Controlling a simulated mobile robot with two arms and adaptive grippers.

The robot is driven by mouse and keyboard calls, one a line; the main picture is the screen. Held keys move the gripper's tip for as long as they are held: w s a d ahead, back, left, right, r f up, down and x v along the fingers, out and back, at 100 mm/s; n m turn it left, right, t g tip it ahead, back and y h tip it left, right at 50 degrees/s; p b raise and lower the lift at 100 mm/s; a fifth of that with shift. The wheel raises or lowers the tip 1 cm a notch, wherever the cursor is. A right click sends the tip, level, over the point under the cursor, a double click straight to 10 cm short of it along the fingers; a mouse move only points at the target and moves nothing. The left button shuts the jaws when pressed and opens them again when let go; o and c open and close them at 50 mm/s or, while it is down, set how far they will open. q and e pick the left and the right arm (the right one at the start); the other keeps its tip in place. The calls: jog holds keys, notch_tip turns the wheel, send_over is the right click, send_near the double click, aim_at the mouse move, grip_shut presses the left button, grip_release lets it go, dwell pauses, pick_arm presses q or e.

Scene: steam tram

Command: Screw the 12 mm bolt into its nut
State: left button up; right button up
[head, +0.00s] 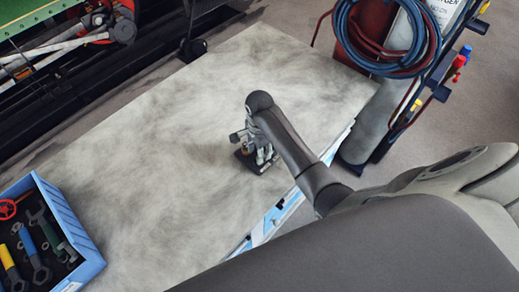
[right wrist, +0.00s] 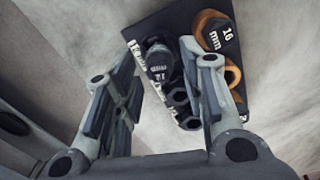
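My right gripper (head: 262,145) points down over a small dark block (head: 242,158) on the grey table. In the right wrist view the right gripper (right wrist: 163,55) is open, with a finger on each side of a dark grey bolt (right wrist: 158,58). The bolt stands at the block (right wrist: 141,30), and I cannot tell whether the fingers touch it. My left gripper is not in view.
Orange-brown hardware (right wrist: 208,20) sits by the block's "16 mm" label. A blue toolbox (head: 70,224) with several tools stands at the left. A cart with hoses (head: 385,65) stands at the right. The table's (head: 150,130) middle is clear.

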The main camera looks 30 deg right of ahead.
jog(key=shift+o, duration=0.8)
jog(key=shift+r, duration=2.55)
